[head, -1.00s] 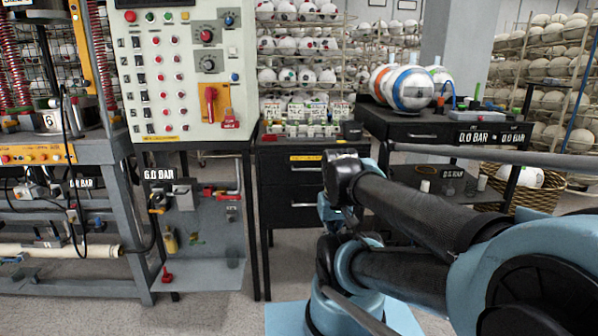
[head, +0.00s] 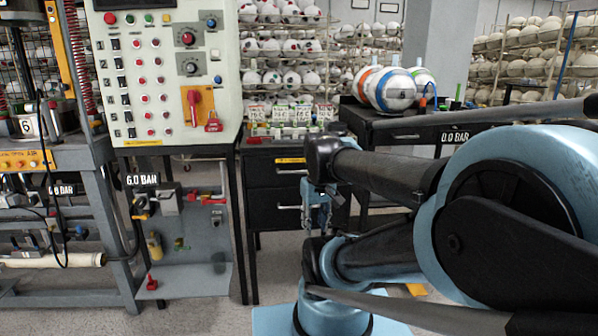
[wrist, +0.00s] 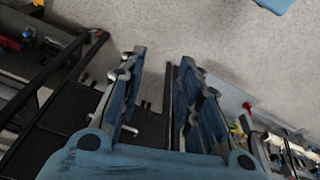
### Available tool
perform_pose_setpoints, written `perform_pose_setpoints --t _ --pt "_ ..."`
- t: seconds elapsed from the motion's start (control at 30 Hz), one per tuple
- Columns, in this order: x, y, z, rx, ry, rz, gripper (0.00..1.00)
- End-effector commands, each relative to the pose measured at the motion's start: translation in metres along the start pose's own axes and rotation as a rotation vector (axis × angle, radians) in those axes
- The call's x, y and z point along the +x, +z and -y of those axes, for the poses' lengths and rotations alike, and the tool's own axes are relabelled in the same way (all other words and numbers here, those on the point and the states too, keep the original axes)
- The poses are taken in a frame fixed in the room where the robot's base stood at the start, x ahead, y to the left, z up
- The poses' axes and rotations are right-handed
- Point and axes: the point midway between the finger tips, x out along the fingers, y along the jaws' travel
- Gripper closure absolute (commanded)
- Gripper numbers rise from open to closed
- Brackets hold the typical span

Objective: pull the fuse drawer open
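A black drawer cabinet stands mid-picture in the head view. Its upper drawer (head: 270,174) has a yellow label, too small to read, and a silver bar handle. Its lower drawer (head: 270,212) has a similar handle. Both look closed; I cannot tell which is the fuse drawer. My gripper (head: 318,212) is blue and hangs in front of the cabinet's right part, partly covering the drawer fronts. In the wrist view my gripper (wrist: 158,85) has its two fingers apart, with dark cabinet surface (wrist: 82,105) behind and left of them. No handle is clearly between the fingers.
A tall control panel (head: 165,85) stands left of the cabinet, with a grey shelf (head: 185,275) below it. A dark table (head: 405,130) bearing balls stands at the right. Small boxes (head: 280,118) sit on the cabinet top. Grey floor is open in front.

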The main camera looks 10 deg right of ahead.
Motion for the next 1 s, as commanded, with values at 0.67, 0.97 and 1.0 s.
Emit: perform_pose_setpoints --t 0.67,0.97,1.0 --pt "-0.106 -0.21 -0.049 -0.748 0.004 0.006 0.69" --pt "-0.123 -0.307 -0.075 -1.079 0.004 0.009 0.69" --pt "-0.123 -0.318 -0.078 -1.12 0.004 0.01 0.69"
